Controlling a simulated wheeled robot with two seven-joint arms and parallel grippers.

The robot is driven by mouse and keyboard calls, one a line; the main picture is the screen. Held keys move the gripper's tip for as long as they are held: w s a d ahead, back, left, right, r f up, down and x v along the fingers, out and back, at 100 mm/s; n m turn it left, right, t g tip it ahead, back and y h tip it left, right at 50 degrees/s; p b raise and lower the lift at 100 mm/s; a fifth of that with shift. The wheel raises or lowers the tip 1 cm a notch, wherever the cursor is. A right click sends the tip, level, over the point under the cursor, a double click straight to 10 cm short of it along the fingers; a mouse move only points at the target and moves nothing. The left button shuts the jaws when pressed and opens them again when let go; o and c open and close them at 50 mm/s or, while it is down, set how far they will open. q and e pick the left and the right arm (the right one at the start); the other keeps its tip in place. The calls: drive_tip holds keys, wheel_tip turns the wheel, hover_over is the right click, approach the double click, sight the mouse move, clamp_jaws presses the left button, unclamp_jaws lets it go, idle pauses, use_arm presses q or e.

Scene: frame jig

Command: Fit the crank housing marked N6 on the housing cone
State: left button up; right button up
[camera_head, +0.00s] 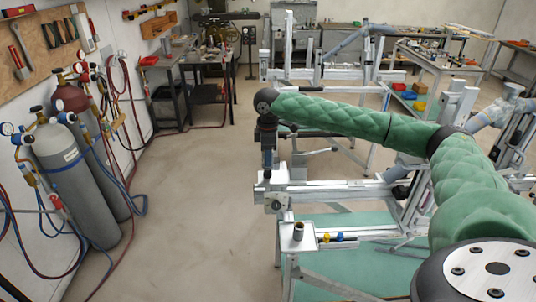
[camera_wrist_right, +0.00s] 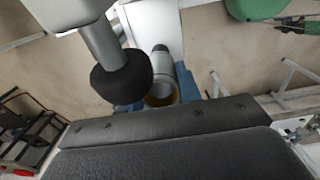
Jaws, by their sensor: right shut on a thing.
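My right gripper (camera_head: 267,168) hangs down from the end of my green-sleeved arm, close above the left end of the frame jig (camera_head: 300,193). In the right wrist view, a short grey cylinder with a brass-coloured ring (camera_wrist_right: 160,97) sits between the blue fingers of the gripper (camera_wrist_right: 158,95), which is shut on it. I take it as the crank housing; no N6 mark is readable. Beside it on the left is a silver rod with a wide black end (camera_wrist_right: 120,75), apart from it in the picture. I cannot tell whether this is the housing cone. My left gripper is not in view.
A grey cylinder (camera_head: 299,230) stands on a small plate in front of the jig. Gas cylinders (camera_head: 67,165) stand at the left wall. The floor between is clear.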

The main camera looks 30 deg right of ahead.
drive_tip(key=shift+f, duration=1.05)
drive_tip(key=shift+r, duration=1.95)
idle(0.8)
drive_tip(key=shift+f, duration=0.65)
idle(0.5)
drive_tip(key=shift+a+f, duration=0.1)
drive_tip(key=shift+f, duration=0.35)
